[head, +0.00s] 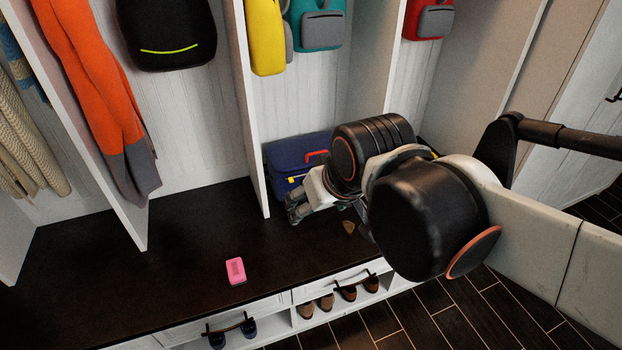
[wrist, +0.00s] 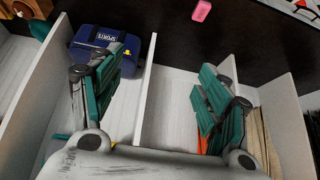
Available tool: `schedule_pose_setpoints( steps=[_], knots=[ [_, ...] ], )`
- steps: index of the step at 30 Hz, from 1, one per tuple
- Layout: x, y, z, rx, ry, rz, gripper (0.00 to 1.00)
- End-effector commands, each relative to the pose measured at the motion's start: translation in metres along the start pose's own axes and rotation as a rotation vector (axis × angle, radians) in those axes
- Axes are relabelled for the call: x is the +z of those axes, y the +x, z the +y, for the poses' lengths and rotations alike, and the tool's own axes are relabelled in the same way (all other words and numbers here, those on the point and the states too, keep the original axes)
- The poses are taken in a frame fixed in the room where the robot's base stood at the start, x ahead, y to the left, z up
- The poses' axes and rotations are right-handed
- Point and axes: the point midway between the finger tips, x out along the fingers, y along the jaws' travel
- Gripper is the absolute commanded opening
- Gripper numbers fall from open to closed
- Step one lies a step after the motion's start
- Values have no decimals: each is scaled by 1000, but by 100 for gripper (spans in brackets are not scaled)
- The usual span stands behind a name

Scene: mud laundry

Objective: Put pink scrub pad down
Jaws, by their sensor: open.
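The pink scrub pad (head: 235,271) lies flat on the dark bench top (head: 180,250), near its front edge, in the head view. It also shows at the top of the wrist view (wrist: 201,10). My gripper (head: 297,208) is in front of the cubby with the blue bag, to the right of the pad and apart from it. In the wrist view its two green-padded fingers (wrist: 158,95) are spread wide with nothing between them. The arm hides part of the bench on the right in the head view.
A blue bag (head: 290,160) sits in the cubby behind my gripper. White dividers (head: 245,90) split the bench. Coats and backpacks hang above. A small brown object (head: 348,227) lies right of my gripper. Shoes (head: 325,302) stand below. The bench around the pad is clear.

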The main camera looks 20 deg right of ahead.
Motion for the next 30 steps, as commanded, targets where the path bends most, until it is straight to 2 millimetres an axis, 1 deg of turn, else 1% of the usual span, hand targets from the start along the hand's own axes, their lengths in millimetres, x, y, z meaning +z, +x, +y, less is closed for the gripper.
schedule_pose_setpoints(
  steps=[1, 3, 8, 30],
  knots=[
    [11, -4, 3, 4, -1, 13, 69],
    [20, -7, 5, 7, -3, 29, 69],
    [32, -11, 9, 12, -6, 49, 69],
    [33, -11, 9, 13, -7, 52, 69]
  ],
)
